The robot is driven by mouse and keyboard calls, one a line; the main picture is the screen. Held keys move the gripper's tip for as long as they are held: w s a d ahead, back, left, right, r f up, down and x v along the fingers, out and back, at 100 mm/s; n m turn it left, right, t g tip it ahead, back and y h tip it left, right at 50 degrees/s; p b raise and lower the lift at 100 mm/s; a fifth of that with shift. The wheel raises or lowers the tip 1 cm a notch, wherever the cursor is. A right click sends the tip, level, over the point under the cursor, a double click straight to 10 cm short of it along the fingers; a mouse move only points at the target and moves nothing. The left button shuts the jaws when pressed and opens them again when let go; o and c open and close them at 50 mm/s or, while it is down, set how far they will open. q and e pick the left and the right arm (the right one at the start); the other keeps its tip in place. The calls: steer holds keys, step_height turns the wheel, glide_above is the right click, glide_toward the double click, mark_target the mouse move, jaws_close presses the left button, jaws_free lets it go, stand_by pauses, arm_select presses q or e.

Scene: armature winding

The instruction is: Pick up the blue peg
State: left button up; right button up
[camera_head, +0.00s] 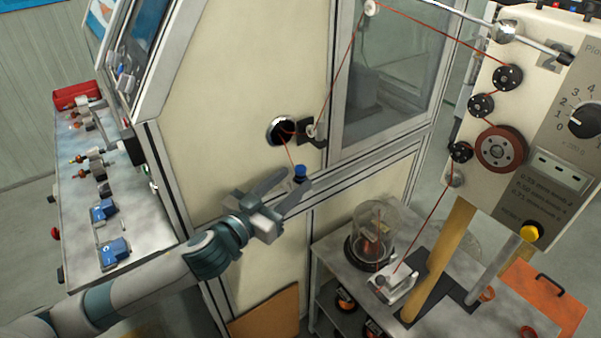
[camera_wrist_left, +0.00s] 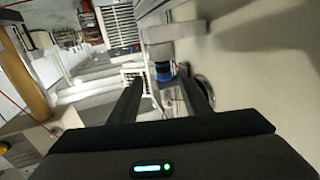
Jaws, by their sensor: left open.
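The small blue peg (camera_head: 300,171) shows in the head view in front of the cream machine cabinet, below its round hole. In the left wrist view the blue peg (camera_wrist_left: 163,72) lies between the lines of my two dark fingers, near their tips, under a grey metal part. My left gripper (camera_head: 294,183) reaches up and right to it with its fingers apart; it also shows open in the left wrist view (camera_wrist_left: 163,86). I cannot tell whether a finger touches the peg. My right gripper is not in view.
The cream cabinet wall (camera_head: 215,110) stands close behind the gripper. A thin red wire (camera_head: 335,85) runs from the hole over pulleys to the control panel (camera_head: 530,110) at right. A glass dome (camera_head: 378,225) stands on the low table. A workbench (camera_head: 130,215) is at left.

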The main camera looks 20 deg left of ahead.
mark_target(297, 173)
arm_select(q)
steer(key=shift+w+r+p, duration=0.2)
steer(key=shift+w+p, duration=0.25)
steer(key=shift+p, duration=0.05)
steer(key=p+x, duration=0.2)
steer(key=x, duration=0.1)
steer(key=shift+w+a, duration=0.1)
steer(key=shift+w, duration=0.3)
steer(key=shift+w+f+p, duration=0.2)
steer(key=shift+w+p, duration=0.1)
steer(key=shift+w, duration=0.05)
jaws_close()
